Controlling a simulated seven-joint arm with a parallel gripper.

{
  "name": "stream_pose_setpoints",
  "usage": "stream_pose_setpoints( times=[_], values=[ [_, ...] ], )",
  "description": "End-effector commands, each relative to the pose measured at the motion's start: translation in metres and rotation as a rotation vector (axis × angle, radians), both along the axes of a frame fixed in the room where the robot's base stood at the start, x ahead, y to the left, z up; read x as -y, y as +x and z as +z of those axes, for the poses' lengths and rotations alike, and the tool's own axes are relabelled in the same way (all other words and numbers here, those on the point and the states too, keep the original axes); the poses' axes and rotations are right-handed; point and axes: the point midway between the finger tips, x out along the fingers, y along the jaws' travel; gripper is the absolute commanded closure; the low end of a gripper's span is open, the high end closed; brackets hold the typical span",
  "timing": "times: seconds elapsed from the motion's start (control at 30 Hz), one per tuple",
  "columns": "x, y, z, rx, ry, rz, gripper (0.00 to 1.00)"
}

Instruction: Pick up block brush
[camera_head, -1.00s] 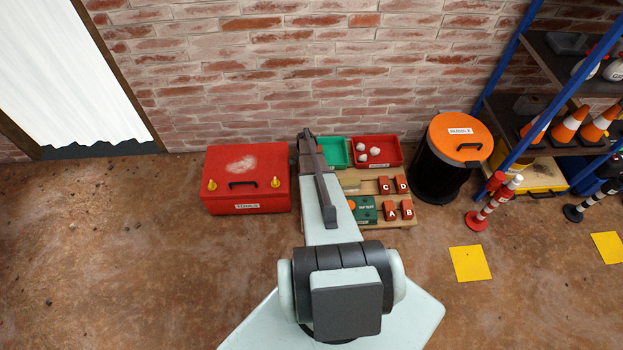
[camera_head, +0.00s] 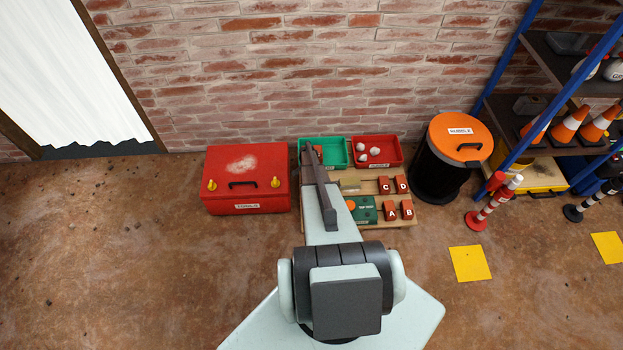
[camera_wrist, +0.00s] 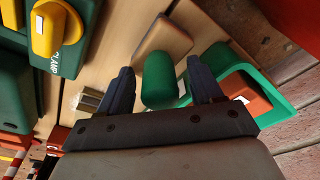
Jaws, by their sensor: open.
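What looks like the block brush (camera_wrist: 166,38) is in the wrist view, a tan block with a rounded green handle (camera_wrist: 159,83). It lies on or just above a light wooden surface; the exact contact is hidden. My gripper (camera_wrist: 161,70) is open, with one dark finger on each side of the green handle. Gaps show between the handle and both fingers, so nothing is gripped. In the head view my arm covers the brush and the fingertips.
A wooden board (camera_head: 387,222) carries red lettered blocks (camera_head: 391,209) and a green panel (camera_head: 363,208). A green tray (camera_head: 336,165) and a red tray (camera_head: 392,160) stand behind it. A red box (camera_head: 246,179) is left, and a bin (camera_head: 459,140) right. The wrist view shows a green tray (camera_wrist: 272,96) beside my right finger.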

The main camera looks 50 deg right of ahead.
Motion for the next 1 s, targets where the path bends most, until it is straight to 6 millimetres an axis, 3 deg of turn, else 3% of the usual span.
stream_pose_setpoints(
  times=[0.23, 0.9, 1.0],
  values=[
    [0.0004, -0.0001, -0.0025, 0.001, -0.001, 0.0, 0.35],
    [0.0002, -0.0001, -0.0023, 0.0, 0.0, 0.0, 0.98],
    [0.0003, -0.0001, -0.0022, 0.001, 0.0, 0.0, 0.98]
  ],
)
